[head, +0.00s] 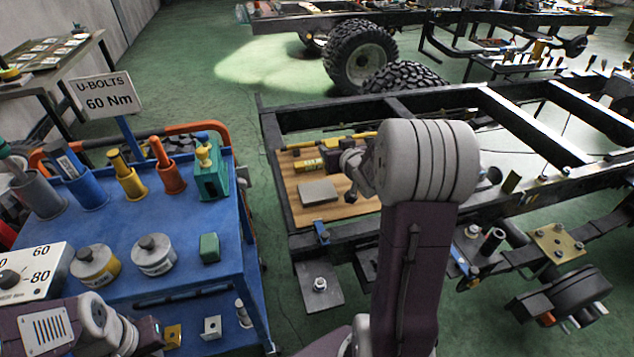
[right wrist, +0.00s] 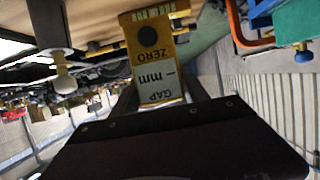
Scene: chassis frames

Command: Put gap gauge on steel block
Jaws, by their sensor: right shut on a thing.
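My right gripper (head: 350,168) reaches over the wooden board on the chassis frame. In the right wrist view it is shut on the gap gauge (right wrist: 158,62), a yellow body with a "GAP mm ZERO" label and a black round spot. In the head view a yellow piece (head: 308,164) just left of my fingers looks like the gauge. The steel block (head: 318,192), a flat grey piece, lies on the board below and left of my right gripper. Whether the gauge touches the board is unclear. My left arm shows at the lower left; its gripper's jaws cannot be made out.
The wooden board (head: 294,205) also carries a dark bar with yellow parts behind the gauge. Black frame rails (head: 286,180) border it. A blue cart (head: 120,220) with cups, tins and a green block (head: 209,247) stands at left. Green floor lies between.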

